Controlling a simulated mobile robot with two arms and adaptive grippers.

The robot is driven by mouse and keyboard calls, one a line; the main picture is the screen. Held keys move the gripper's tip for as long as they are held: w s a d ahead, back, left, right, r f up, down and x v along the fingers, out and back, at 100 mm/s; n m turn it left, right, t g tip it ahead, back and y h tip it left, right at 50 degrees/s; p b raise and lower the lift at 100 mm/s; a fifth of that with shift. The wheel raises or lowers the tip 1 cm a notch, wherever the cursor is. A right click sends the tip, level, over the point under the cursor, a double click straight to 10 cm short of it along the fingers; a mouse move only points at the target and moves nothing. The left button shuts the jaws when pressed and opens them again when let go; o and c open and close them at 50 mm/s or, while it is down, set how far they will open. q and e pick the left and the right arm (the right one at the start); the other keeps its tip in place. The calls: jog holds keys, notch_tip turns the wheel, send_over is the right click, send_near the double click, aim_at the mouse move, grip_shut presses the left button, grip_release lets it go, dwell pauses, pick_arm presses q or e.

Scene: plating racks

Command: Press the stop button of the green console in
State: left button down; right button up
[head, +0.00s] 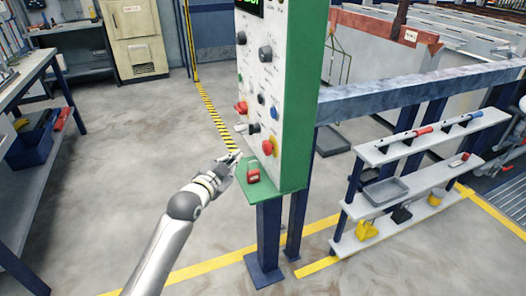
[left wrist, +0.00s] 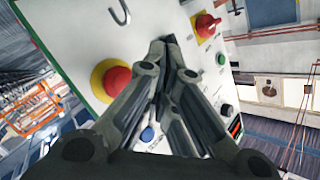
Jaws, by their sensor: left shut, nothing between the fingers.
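The green console (head: 304,100) stands upright on a dark blue post, with a white control panel facing left. A round red button (head: 268,147) sits low on the panel; in the left wrist view it is a red mushroom button (left wrist: 117,80) on a yellow ring. A red rotary handle on a yellow plate (left wrist: 206,22) is also on the panel. My left gripper (head: 236,156) is shut and empty, just left of the panel's lower part. In the left wrist view its fingers (left wrist: 163,45) point at the panel beside the red button; contact cannot be told. My right gripper is out of view.
A red padlock (head: 253,173) is on the console's green bottom ledge. A blue button (left wrist: 147,134) and green button (left wrist: 221,59) are near the fingers, and a metal hook (left wrist: 121,13) is above. A shelf rack (head: 400,190) stands right; open floor lies left.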

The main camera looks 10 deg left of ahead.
aim_at(265, 149)
pick_arm(q)
jog(key=shift+w+d, duration=0.7)
jog(key=shift+d, duration=0.3)
jog(key=shift+w+d, duration=0.65)
jog(key=shift+d, duration=0.35)
jog(key=shift+w+d, duration=0.25)
jog(key=shift+d, duration=0.1)
jog(key=shift+w+d, duration=0.25)
jog(key=shift+d, duration=0.15)
dwell(0.7)
jog(key=shift+p, duration=0.3)
jog(key=shift+s+a+p, duration=0.45)
jog(key=shift+s+a, duration=0.1)
jog(key=shift+a, duration=0.25)
